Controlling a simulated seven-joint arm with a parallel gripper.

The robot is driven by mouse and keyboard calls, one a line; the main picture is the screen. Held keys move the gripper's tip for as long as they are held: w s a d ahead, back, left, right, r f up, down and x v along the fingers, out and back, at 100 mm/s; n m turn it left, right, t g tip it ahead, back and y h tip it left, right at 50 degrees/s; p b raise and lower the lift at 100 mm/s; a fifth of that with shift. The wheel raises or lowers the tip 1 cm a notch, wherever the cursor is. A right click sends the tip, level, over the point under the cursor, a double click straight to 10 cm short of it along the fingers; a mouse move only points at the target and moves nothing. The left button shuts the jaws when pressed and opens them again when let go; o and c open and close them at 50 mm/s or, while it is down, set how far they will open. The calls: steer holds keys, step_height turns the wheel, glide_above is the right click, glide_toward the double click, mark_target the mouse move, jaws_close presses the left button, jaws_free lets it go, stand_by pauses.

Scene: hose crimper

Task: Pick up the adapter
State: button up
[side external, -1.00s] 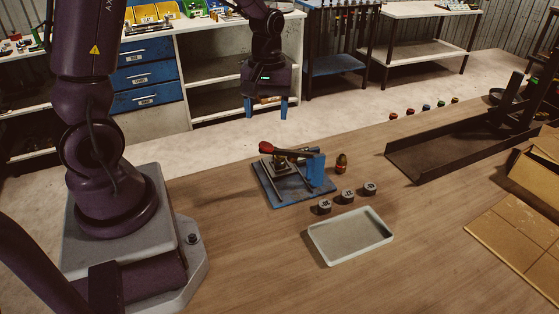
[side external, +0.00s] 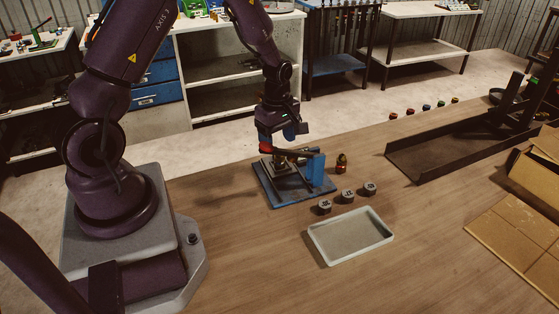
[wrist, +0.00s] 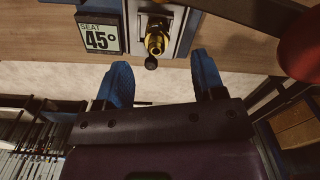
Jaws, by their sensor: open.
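A brass threaded fitting (wrist: 156,42), which looks like the adapter, points out of a grey metal holder in the wrist view, with a small dark ball at its lower edge. My gripper (wrist: 162,62) has its two blue fingers apart, one on each side of the line to the fitting, with nothing between them. In the side view my gripper (side external: 284,138) hangs low over the blue-based crimper (side external: 322,170), close to its lever. A small brass and red piece (side external: 341,163) stands on the table right of the crimper. I cannot tell if it is the same fitting.
The red lever knob (wrist: 302,45) is close on the right of the wrist view.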

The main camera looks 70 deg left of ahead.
mark_target(280, 160)
steer(key=shift+w+f, duration=0.2)
steer(key=shift+f, duration=2.5)
steer(key=c, duration=1.1)
